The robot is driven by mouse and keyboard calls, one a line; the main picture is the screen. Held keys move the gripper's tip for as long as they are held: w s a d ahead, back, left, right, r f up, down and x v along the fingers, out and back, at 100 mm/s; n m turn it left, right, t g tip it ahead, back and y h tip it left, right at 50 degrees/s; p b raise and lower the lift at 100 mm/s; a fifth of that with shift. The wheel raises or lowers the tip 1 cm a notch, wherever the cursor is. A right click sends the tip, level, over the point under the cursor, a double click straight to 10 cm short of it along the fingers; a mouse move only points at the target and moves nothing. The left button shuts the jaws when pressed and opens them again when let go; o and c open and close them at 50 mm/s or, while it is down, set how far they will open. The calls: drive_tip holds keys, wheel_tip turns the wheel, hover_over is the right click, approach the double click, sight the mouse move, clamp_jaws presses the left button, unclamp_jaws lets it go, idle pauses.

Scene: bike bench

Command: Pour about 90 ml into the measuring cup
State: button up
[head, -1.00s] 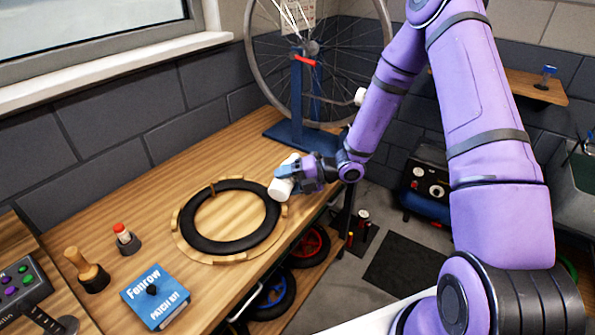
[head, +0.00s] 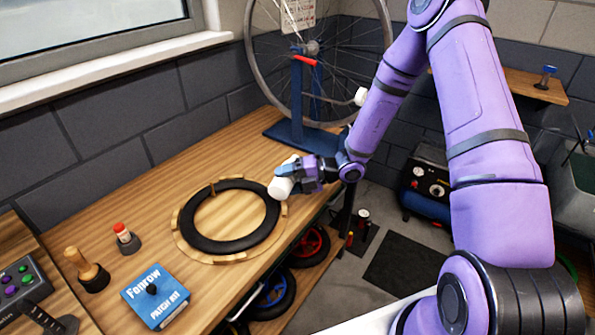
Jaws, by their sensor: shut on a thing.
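My gripper (head: 300,174) is shut on a white cylindrical container (head: 281,187) and holds it tilted at the right edge of the tyre ring on the bench. Which end of the container is its mouth is too small to tell. No liquid stream can be seen. I cannot make out a measuring cup in this view.
A black tyre on a wooden ring (head: 185,246) lies on the bench. A blue patch kit box (head: 155,295), a wooden-handled tool (head: 88,270) and a red-topped bottle (head: 126,238) stand front left. A wheel on a blue stand (head: 297,100) is behind. Bare bench (head: 215,150) lies at the back.

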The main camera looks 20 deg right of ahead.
idle(0.5)
drive_tip(key=shift+w+d+r+m+y+p, duration=0.1)
drive_tip(key=shift+d+r+m+y+p, duration=0.2)
drive_tip(key=shift+r+m+p, duration=0.3)
idle(1.2)
drive_tip(key=shift+w+a+r+m+g+y, duration=0.1)
drive_tip(key=shift+w+r+m+g+y, duration=0.15)
drive_tip(key=shift+w+m+g+y, duration=0.05)
idle(0.7)
drive_tip(key=shift+s+a+f+n+h, duration=0.1)
drive_tip(key=shift+s+f+n+h, duration=0.05)
drive_tip(key=shift+f+n+h, duration=0.25)
drive_tip(key=shift+s+a+f+n+h, duration=0.1)
drive_tip(key=shift+f+n+h, duration=0.15)
drive_tip(key=shift+f, duration=0.25)
drive_tip(key=shift+r+n+h, duration=0.1)
drive_tip(key=shift+n+h, duration=0.25)
drive_tip(key=shift+n, duration=0.3)
drive_tip(key=shift+s+a+f+n+t+h, duration=0.15)
drive_tip(key=shift+f+n+t, duration=0.15)
drive_tip(key=shift+f, duration=0.1)
drive_tip(key=shift+s+a+f+n+t+h, duration=0.1)
drive_tip(key=shift+s+f+n+t+h, duration=0.05)
drive_tip(key=shift+f+n+t, duration=0.2)
drive_tip(key=shift+w+d+n+t+h, duration=0.1)
drive_tip(key=shift+n+t+h, duration=0.15)
drive_tip(key=shift+n+h, duration=0.1)
